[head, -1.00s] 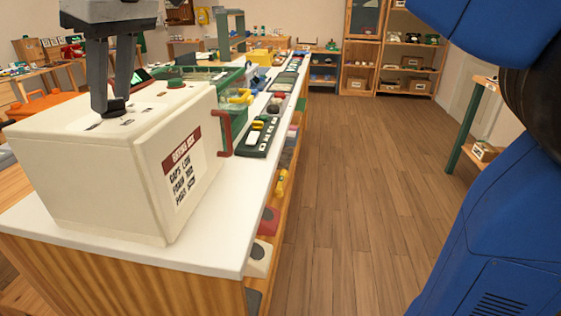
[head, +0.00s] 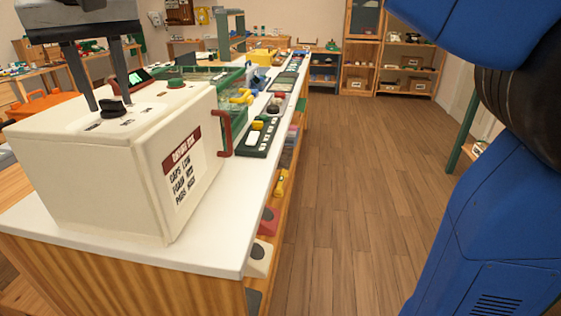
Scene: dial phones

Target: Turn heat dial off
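A cream box-shaped appliance (head: 95,190) stands on the near left end of the white counter. On its top is a black dial (head: 114,111) with small markings around it, too small to read. I cannot tell from the labels which one is the heat dial. My gripper (head: 111,106) points down over the black dial. Its two fingers stand on either side of the dial, spread apart with gaps showing. It looks open and holds nothing.
A red handle (head: 222,133) sticks out of the appliance's front, beside a printed sign (head: 183,170). The wooden floor (head: 340,200) to the right is clear.

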